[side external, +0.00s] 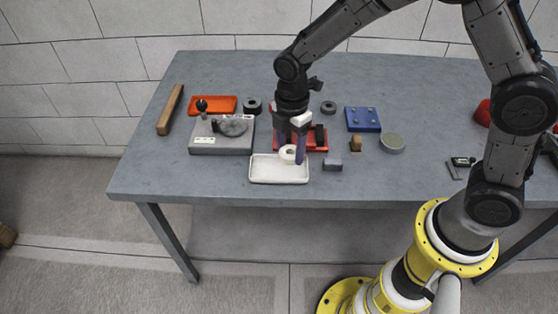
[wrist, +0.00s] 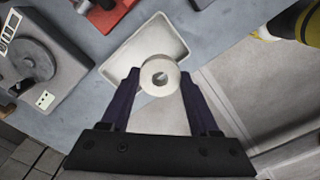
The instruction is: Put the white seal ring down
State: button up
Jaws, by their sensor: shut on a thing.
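The white seal ring (wrist: 148,80) is between the two dark purple fingers of my gripper (wrist: 160,88), which is shut on it. In the side external view the ring (side external: 287,153) shows beside the fingers of my gripper (side external: 293,150), over the back right part of a white tray (side external: 262,176). The tray also shows in the wrist view (wrist: 122,62), behind the ring and empty where it can be seen. I cannot tell for sure whether the ring touches the tray.
A grey fixture with a round disc (side external: 222,138) stands left of the tray. A red block base (side external: 316,140) is just behind my gripper. A small grey block (side external: 332,165) sits right of the tray. The front table strip is clear.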

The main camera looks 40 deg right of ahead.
aim_at(279, 170)
jog(key=w+f, duration=0.3)
jog(key=shift+a+f, duration=0.3)
jog(key=shift+a, duration=0.05)
jog(key=shift+f, duration=1.5)
jog(key=shift+f, duration=0.15)
jog(key=o, duration=1.1)
